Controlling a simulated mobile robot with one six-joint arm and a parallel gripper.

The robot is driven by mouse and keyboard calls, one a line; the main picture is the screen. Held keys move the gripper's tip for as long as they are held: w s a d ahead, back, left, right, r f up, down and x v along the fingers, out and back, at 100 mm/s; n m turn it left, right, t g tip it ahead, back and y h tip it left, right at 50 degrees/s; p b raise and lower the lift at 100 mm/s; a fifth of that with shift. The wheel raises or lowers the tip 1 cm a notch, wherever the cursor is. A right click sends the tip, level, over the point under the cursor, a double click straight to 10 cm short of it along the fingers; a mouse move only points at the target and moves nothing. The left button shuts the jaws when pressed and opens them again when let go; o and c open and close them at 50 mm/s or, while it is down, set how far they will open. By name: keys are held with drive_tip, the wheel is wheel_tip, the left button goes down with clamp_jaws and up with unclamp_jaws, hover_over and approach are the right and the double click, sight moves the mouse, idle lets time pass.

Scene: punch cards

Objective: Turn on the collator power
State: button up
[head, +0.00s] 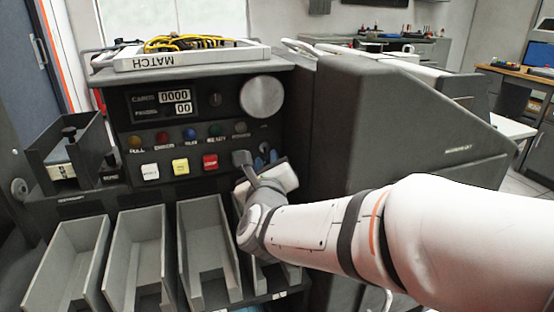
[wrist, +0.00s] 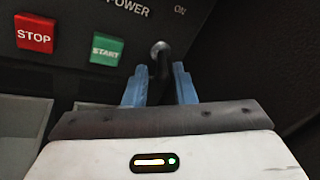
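The collator (head: 190,105) is a dark grey machine with a front control panel. Its power switch (wrist: 160,50) is a small lever with a round metallic tip, beside the POWER and ON lettering at the top of the wrist view. ON is printed to the right of the switch. My gripper (wrist: 158,84) has two blue fingers, apart, with the dark lever between them. No clear contact with either finger shows. In the head view my gripper (head: 266,160) is at the panel's lower right and the switch is hard to make out. I cannot tell which way the lever is set.
A red STOP button (wrist: 34,33) and a green START button (wrist: 106,49) sit left of the switch. Several open card bins (head: 140,260) line the front below. The collator's large grey side housing (head: 400,130) stands on the right. A MATCH-labelled tray with yellow wires (head: 190,58) lies on top.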

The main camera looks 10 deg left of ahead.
drive_tip(key=shift+w+a, duration=0.1)
drive_tip(key=shift+w, duration=0.5)
clamp_jaws()
